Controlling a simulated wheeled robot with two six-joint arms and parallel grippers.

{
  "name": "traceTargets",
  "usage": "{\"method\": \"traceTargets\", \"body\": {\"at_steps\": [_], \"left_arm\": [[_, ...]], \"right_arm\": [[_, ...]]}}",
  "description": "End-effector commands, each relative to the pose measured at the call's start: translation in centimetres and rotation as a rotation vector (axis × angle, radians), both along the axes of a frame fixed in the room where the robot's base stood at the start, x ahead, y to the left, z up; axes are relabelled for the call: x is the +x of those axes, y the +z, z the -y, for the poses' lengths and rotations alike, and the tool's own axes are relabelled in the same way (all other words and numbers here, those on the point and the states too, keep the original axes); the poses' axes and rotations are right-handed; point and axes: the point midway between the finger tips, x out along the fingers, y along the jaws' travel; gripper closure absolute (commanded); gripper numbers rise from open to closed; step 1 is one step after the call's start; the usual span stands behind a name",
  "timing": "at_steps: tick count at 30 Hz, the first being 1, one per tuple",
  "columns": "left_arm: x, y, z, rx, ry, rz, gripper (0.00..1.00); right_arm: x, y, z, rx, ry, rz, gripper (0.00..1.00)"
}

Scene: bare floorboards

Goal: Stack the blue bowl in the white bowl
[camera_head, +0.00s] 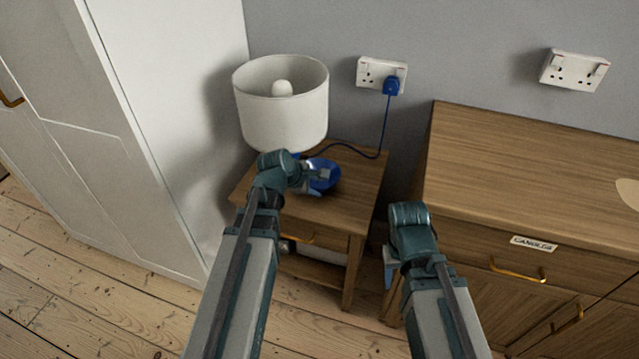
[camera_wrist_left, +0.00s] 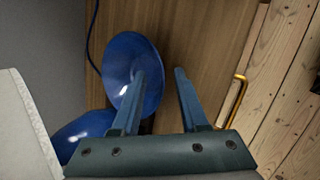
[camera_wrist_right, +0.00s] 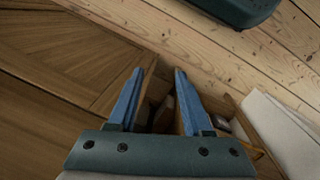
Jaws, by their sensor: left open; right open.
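A blue bowl (camera_head: 326,172) sits on the small wooden nightstand (camera_head: 362,190), partly hidden by my left gripper. It shows more fully in the left wrist view (camera_wrist_left: 122,62). My left gripper (camera_head: 314,183) is open and empty at the bowl. In the left wrist view one finger overlaps the bowl's inside and the other is outside, with the right rim between them; I cannot tell if they touch. My right gripper (camera_head: 389,273) is open and empty, low in front of the wooden cabinet. No white bowl is clearly seen; a cream rounded piece (camera_head: 629,192) is cut off at the right edge.
A lamp with a white shade (camera_head: 282,115) stands behind the bowl; a blue cord runs to a plug (camera_head: 392,86) in the wall socket. A white wardrobe (camera_head: 150,130) is at left.

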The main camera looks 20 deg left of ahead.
Motion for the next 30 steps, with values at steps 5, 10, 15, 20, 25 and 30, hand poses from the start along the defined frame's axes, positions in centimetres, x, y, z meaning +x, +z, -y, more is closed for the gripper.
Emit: {"method": "traceTargets", "body": {"at_steps": [5,10,15,20,25,30], "left_arm": [[1.2,-2.4,0.5,0.0,0.005,0.0,0.57],[1.3,-2.3,0.6,0.0,0.006,0.001,0.57],[1.3,-2.3,0.6,0.0,0.006,0.0,0.67],[1.3,-2.3,0.6,0.0,0.006,0.0,0.96],[1.2,-2.3,0.6,0.0,0.006,0.0,1.0],[1.2,-2.3,0.6,0.0,0.005,-0.001,1.0]], "right_arm": [[0.0,-2.4,0.1,-0.004,0.001,0.001,0.5],[0.0,-2.3,0.1,-0.004,0.001,0.001,0.5],[0.0,-2.3,0.1,-0.004,0.001,0.001,0.5],[0.0,-2.3,0.1,-0.004,0.001,0.001,0.5],[0.0,-2.3,0.1,-0.004,0.001,0.001,0.5],[0.0,-2.3,0.1,-0.004,0.001,0.001,0.5]]}}
